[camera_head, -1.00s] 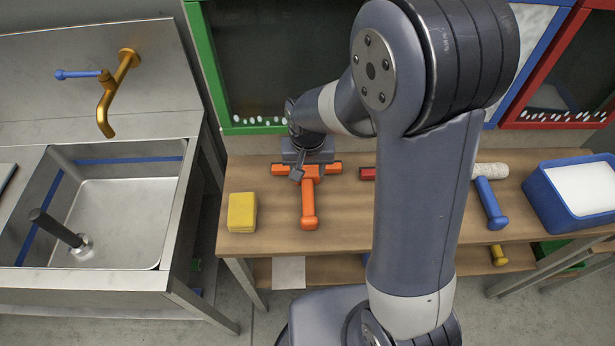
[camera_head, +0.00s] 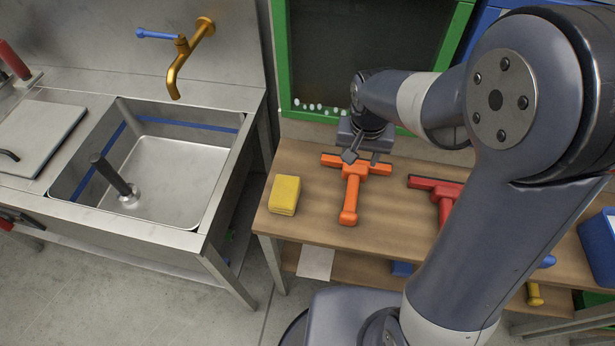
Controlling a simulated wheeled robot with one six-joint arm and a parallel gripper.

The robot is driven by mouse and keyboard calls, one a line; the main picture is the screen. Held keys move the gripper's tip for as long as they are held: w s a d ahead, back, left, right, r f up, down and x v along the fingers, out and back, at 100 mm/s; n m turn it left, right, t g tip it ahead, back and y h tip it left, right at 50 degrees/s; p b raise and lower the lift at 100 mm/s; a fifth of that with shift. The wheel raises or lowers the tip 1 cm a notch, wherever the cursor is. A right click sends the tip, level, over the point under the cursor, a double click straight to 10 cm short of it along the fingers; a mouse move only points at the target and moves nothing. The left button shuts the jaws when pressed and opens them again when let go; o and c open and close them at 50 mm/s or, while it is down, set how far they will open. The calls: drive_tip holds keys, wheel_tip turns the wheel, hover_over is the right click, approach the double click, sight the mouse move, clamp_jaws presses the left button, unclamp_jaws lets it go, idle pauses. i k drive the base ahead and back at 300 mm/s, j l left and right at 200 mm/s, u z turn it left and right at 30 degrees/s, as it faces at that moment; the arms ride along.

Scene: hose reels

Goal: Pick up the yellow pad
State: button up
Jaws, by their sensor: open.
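The yellow pad (camera_head: 285,195) is a small block with rounded edges. It lies on the left end of the wooden table (camera_head: 312,225), near the table's left edge. My gripper (camera_head: 360,157) is open, at the end of my arm, over the head of an orange squeegee-like tool (camera_head: 351,189). It is to the right of the yellow pad and farther back, apart from it. Whether the fingers touch the orange tool cannot be told. Nothing hides the pad.
A red tool (camera_head: 443,205) lies right of the orange one, partly behind my arm. A blue bin (camera_head: 598,250) stands at the far right. Left of the table is a steel sink (camera_head: 165,180) with a brass tap (camera_head: 178,68). A green-framed board (camera_head: 283,60) stands behind the table.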

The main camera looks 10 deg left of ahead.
sight(286, 192)
drive_tip(key=z, duration=1.6)
drive_tip(key=u, duration=2.75)
drive_tip(key=j+z, duration=0.3)
drive_tip(key=j, duration=0.15)
drive_tip(key=j+z, duration=0.3)
drive_tip(key=j, duration=0.15)
drive_tip(key=i, duration=0.05)
